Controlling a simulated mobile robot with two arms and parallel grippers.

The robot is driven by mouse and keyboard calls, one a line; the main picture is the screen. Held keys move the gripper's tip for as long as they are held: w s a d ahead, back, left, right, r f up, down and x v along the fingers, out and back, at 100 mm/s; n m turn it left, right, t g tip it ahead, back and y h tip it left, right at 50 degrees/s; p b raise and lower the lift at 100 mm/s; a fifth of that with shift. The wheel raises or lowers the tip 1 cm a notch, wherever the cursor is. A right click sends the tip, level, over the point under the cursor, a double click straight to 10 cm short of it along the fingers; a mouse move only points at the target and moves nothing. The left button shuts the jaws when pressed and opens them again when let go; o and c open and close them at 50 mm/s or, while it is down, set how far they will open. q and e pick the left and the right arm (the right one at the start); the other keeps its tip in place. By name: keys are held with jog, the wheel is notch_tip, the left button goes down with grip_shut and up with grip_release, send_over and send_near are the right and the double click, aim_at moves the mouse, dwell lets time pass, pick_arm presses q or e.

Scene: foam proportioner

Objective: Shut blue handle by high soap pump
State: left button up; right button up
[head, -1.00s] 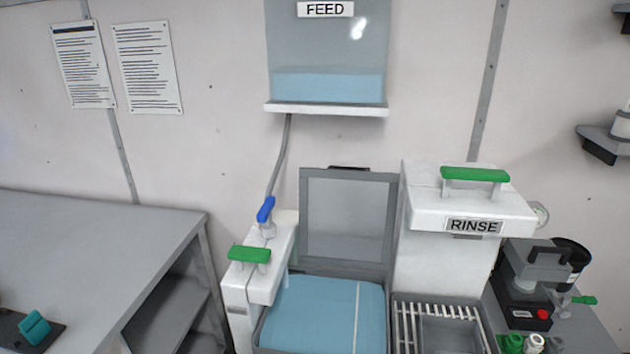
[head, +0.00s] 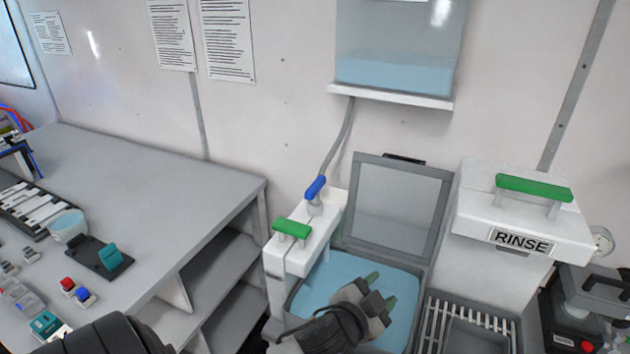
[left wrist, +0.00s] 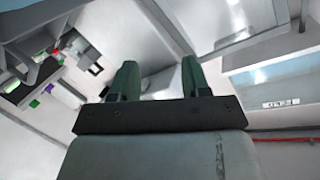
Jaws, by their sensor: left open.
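The blue handle (head: 315,188) sits on a small valve at the back of the white housing (head: 300,262), below the hose from the tank. It is tilted, its upper end toward the right. My left gripper (head: 378,290) is in front of and below the blue handle, over the open blue-filled basin (head: 345,275). Its two green fingers are apart with nothing between them, and they point away from me. In the left wrist view the green fingers (left wrist: 153,80) are also spread and empty. The blue handle is not identifiable there. My right gripper is not in view.
A green handle (head: 291,229) stands on the same housing, in front of the blue one. The raised grey lid (head: 398,205) is behind the basin. The white RINSE box (head: 520,215) is at right, and a grey bench (head: 150,185) at left. The wall tank (head: 400,50) hangs above.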

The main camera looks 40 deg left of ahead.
pick_arm(q)
jog(key=w+d+r+m+t+h, duration=0.2)
jog(key=w+r+m+h, duration=0.15)
jog(key=r+m, duration=0.2)
jog(key=w+d+r+m+t+h, duration=0.2)
jog(key=d+r+m+h, duration=0.15)
jog(key=r, duration=0.25)
notch_tip(320, 180, up, 9)
jog(key=m+g+y+p, duration=0.1)
jog(key=m+g+y, duration=0.7)
jog(key=m+g, duration=0.8)
send_over(316, 184)
jog(key=s+d, duration=0.1)
jog(key=s, duration=0.3)
jog(key=m, duration=0.1)
jog(key=shift+t, duration=0.3)
jog(key=p+x, duration=0.3)
jog(key=x, duration=0.7)
jog(key=shift+d+f+p, duration=0.15)
jog(key=shift+d+p, duration=0.05)
jog(key=shift+p, duration=0.1)
jog(key=shift+f, duration=0.35)
